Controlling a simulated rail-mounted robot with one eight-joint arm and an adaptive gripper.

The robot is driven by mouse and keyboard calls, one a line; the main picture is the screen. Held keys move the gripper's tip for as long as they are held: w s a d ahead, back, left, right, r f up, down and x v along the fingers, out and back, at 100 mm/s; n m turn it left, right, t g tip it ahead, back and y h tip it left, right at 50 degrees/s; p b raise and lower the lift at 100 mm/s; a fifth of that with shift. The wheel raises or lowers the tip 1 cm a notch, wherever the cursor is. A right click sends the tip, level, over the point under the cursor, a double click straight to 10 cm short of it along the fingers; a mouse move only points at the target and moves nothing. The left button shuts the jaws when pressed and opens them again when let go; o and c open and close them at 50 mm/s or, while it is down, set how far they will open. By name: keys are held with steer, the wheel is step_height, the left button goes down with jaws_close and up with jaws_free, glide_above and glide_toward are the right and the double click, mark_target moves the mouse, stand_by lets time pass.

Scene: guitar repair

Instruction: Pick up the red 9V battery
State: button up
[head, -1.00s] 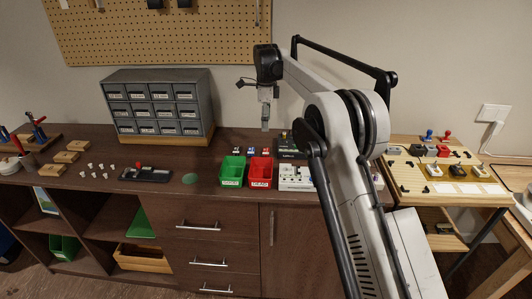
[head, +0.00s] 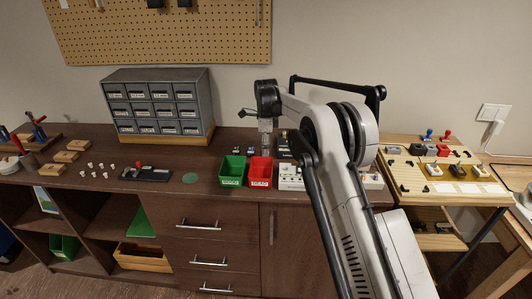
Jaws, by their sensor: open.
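My gripper (head: 265,148) points straight down just behind the red bin (head: 261,172) in the head view. Its jaws are open, though they are very small here. A row of small battery-like blocks stands behind the bins. One block (head: 236,150) stands behind the green bin (head: 233,170), and another (head: 251,150) stands just left of my gripper. My gripper covers the spot at the right end of this row. The red 9V battery cannot be made out for certain; whether it lies between my fingers is hidden.
A white tester-like box (head: 290,178) stands right of the red bin, with a dark device (head: 284,150) behind it. A grey drawer cabinet (head: 158,104) stands to the left.

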steer(key=shift+f, duration=0.75)
steer(key=c, duration=1.1)
